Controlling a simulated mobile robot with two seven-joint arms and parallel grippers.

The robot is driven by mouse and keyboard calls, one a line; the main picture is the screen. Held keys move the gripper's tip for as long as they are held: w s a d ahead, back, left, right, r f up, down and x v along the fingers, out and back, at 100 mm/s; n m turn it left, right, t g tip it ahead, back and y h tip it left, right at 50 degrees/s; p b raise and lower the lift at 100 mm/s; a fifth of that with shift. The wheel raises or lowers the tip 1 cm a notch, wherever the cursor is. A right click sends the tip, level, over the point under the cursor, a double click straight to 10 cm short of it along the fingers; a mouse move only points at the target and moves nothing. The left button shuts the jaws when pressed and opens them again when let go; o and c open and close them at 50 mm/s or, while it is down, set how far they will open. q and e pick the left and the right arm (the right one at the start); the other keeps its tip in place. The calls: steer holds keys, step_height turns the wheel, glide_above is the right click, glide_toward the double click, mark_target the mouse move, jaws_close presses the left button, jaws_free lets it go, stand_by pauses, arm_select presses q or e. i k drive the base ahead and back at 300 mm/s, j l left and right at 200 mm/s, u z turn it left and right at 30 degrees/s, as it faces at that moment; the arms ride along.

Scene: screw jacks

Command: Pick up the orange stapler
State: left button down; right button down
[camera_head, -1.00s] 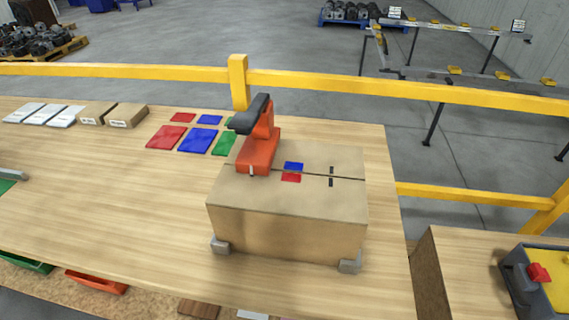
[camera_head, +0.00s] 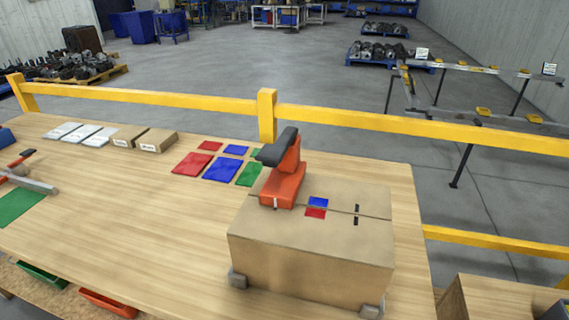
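The orange stapler (camera_head: 284,183) with a dark grey handle stands upright on top of a closed cardboard box (camera_head: 310,268), near the box's back left part. It is a large carton-stapler shape, and its dark handle points to the left. The box sits on the wooden table (camera_head: 130,225) near the table's right end. Neither of my grippers is in view, and nothing touches the stapler except the box under it.
Blue and red labels (camera_head: 317,207) lie on the box top beside the stapler. Red, blue (camera_head: 222,168) and green sheets lie behind and left. Small cartons (camera_head: 155,140) stand further left. A yellow rail (camera_head: 160,97) runs behind the table.

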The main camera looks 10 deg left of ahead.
mark_target(281, 188)
steer(key=k+j+z, duration=0.1)
steer(key=j+z, duration=0.35)
steer(key=k+j+z, duration=0.15)
steer(key=j+z, duration=0.25)
steer(key=k+j+z, duration=0.2)
steer(key=j+z, duration=0.25)
